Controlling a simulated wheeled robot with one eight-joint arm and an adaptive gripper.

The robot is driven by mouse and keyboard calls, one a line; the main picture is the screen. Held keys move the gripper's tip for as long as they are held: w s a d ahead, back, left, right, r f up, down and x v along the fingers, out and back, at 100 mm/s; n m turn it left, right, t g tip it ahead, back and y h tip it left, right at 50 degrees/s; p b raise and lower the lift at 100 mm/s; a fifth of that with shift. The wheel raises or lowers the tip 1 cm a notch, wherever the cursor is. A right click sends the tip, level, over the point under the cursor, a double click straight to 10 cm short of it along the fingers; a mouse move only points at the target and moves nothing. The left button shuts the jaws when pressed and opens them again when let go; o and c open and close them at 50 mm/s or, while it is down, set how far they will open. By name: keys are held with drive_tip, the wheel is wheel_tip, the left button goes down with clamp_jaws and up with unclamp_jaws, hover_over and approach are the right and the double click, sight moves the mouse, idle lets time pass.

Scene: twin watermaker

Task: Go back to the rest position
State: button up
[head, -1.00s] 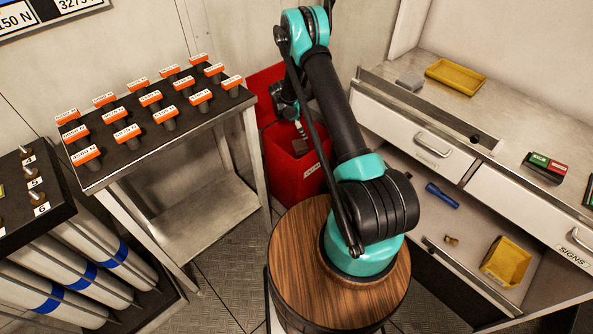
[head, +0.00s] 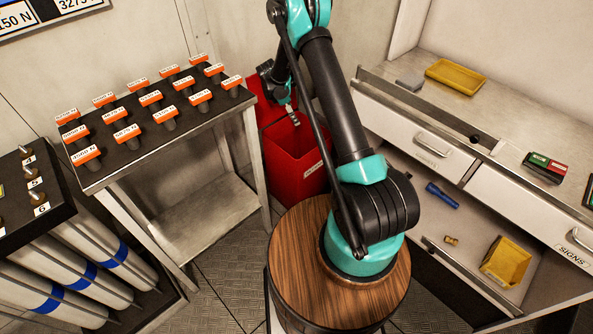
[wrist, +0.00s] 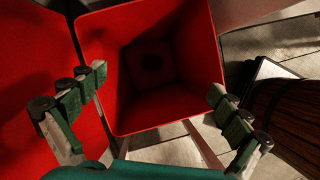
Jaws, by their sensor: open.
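My gripper (wrist: 157,92) is open in the wrist view, with its green-padded fingers wide apart and nothing between them. It points down over the open mouth of a red bin (wrist: 110,60), whose inside looks dark and empty. In the head view, a small part of my gripper (head: 294,120) shows above the same red bin (head: 298,176), left of my arm. The rest of it is partly hidden behind my arm. My arm rises from a round wooden pedestal (head: 300,262).
A metal stand (head: 215,118) with several orange-labelled plugs is at left. A counter with drawers (head: 415,138) is at right, holding a yellow tray (head: 456,77) and a green-and-red block (head: 544,168). A yellow bin (head: 506,262) and a blue flashlight (head: 442,195) lie in the shelf below.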

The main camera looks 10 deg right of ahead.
drive_tip(key=shift+v, duration=0.95)
